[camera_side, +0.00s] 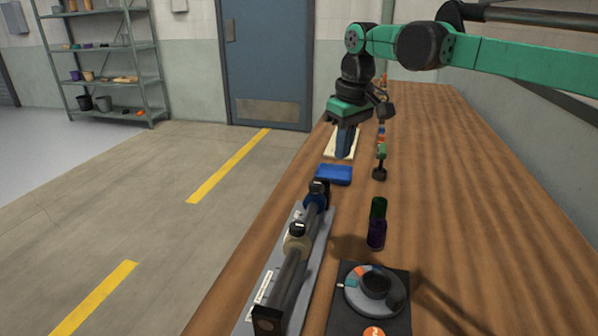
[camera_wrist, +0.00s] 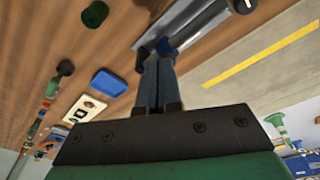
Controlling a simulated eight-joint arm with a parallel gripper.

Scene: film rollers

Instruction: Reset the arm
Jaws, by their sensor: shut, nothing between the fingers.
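My gripper (camera_side: 345,156) hangs pointing down over the far part of the wooden bench. It is shut and empty, with its two dark blue-grey fingers together; they also show in the wrist view (camera_wrist: 158,68). The film roller (camera_side: 290,262), a dark rod with blue and beige collars, lies on a long grey base (camera_side: 257,288) along the bench's left edge. My gripper is beyond its far end and apart from it. Part of the roller base (camera_wrist: 190,22) shows behind the fingertips in the wrist view.
A blue block (camera_side: 334,175) and a cream plate (camera_side: 331,146) lie near the gripper. A green and purple cylinder (camera_side: 377,224) stands nearer the camera. The bench's right side (camera_side: 470,200) is clear.

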